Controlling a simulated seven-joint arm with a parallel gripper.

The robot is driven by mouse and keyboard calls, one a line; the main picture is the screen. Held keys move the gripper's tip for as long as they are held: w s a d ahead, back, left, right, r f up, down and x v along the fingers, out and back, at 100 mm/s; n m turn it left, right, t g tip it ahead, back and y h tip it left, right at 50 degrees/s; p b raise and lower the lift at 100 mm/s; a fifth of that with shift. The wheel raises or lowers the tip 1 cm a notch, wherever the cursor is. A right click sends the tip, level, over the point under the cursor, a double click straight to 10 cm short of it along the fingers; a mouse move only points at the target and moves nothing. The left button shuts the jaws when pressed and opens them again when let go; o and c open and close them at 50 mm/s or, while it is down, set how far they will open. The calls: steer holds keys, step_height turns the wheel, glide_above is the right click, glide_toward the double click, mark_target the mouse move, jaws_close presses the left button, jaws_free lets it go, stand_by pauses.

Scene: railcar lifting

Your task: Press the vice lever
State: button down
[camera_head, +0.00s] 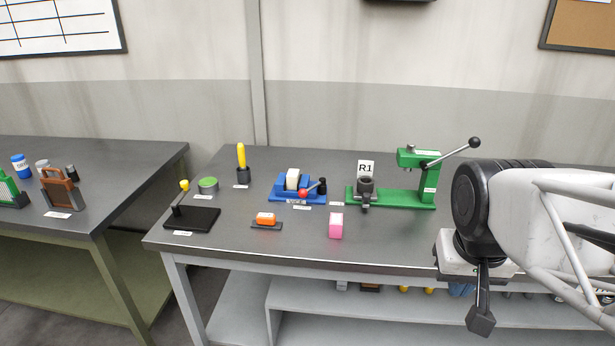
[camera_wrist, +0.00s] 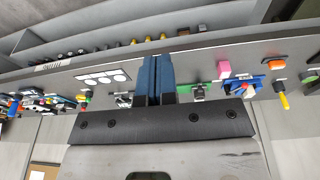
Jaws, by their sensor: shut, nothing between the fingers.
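The blue vice (camera_head: 285,197) sits on the dark workbench with a pale block between its jaws. Its lever ends in a red ball (camera_head: 303,193) at the vice's front. The vice also shows small in the wrist view (camera_wrist: 243,88), right of the fingers, in an upside-down picture. My gripper (camera_head: 481,322) hangs at the right of the head view, beyond the bench's front edge in the picture and well away from the vice. Its two blue fingers (camera_wrist: 155,60) are together and empty in the wrist view.
A green press (camera_head: 415,195) with a long lever stands right of the vice. A pink block (camera_head: 336,226) and an orange item (camera_head: 266,219) lie in front. A yellow-handled tool (camera_head: 241,156) stands in a holder behind left. The front bench strip is mostly clear.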

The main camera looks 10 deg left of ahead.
mark_target(312, 188)
steer(key=w+a+r+m+h, duration=0.1)
steer(key=w+a, duration=0.4)
steer(key=w, duration=0.5)
steer(key=w+a+r+h, duration=0.1)
steer(key=w+a, duration=0.4)
steer(key=w, duration=0.6)
steer(key=w+a+r+m+h, duration=0.15)
steer(key=w+a, duration=0.35)
steer(key=w, duration=0.5)
steer(key=w+a+f, duration=0.4)
steer(key=w+a, duration=0.3)
steer(key=a, duration=0.2)
steer(key=w+a+f+h, duration=0.1)
steer(key=w+a+f, duration=0.4)
steer(key=a, duration=0.5)
steer(key=w+a+f+h, duration=0.1)
steer(key=w+a+f, duration=0.3)
steer(key=w+a, duration=0.5)
steer(key=shift+w+a+f+m+t, duration=0.25)
steer(key=shift+a+f+m+t, duration=0.1)
steer(key=shift+a+m, duration=0.15)
steer(key=shift+f, duration=0.1)
steer(key=x, duration=1)
steer(key=shift+s+d, duration=0.1)
steer(key=d, duration=0.2)
steer(key=shift+s+d+f, duration=0.1)
steer(key=shift+s+d, duration=0.25)
steer(key=shift+d, duration=0.05)
steer(key=shift+s+d+f, duration=0.15)
steer(key=shift+d, duration=0.3)
